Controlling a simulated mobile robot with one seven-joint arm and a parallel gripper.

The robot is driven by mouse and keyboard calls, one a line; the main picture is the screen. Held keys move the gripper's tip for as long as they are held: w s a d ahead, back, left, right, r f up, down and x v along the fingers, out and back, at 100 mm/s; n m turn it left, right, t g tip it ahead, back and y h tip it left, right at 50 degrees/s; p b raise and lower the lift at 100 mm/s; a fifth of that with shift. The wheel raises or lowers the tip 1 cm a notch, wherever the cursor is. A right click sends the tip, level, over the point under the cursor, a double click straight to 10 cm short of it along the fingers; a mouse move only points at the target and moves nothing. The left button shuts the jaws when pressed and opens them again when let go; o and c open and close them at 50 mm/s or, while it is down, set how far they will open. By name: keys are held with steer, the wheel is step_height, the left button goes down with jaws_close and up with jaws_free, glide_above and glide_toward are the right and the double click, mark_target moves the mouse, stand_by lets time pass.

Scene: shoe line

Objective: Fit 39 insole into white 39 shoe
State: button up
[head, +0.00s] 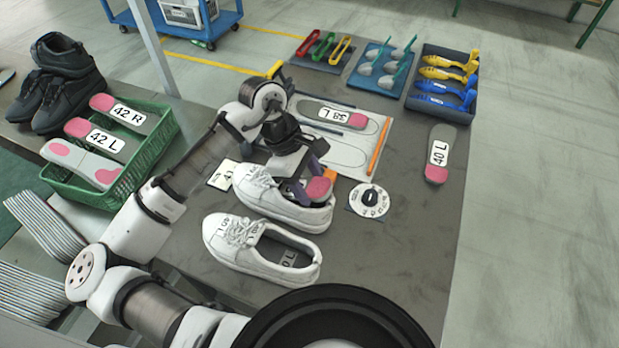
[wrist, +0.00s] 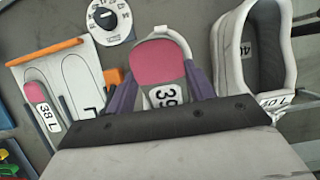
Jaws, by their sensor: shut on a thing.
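My gripper (head: 302,188) is shut on the 39 insole (head: 319,189), a grey piece with a pink heel. In the wrist view the insole (wrist: 160,62) sits between the purple fingers (wrist: 163,88), its label reading 39 and partly hidden. The insole is at the opening of the upper white shoe (head: 285,212), pink end towards the shoe's heel. The shoe's rim (wrist: 183,38) shows behind it in the wrist view. I cannot tell how deep the insole sits; its front end is hidden.
A round dial (head: 370,200) is right of the shoe. A 40 L insole (head: 438,155) lies further right. A green basket (head: 125,185) holds 42 insoles. Trays stand behind.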

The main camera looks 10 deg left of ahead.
steer(key=shift+f, duration=0.15)
steer(key=o, duration=1.1)
steer(key=shift+c, duration=0.2)
steer(key=shift+r, duration=0.2)
steer(key=shift+r+p, duration=1.35)
steer(key=shift+p, duration=0.55)
step_height(320, 180, up, 3)
steer(key=p, duration=0.3)
steer(key=shift+r+p, duration=0.55)
steer(key=shift+r, duration=1.45)
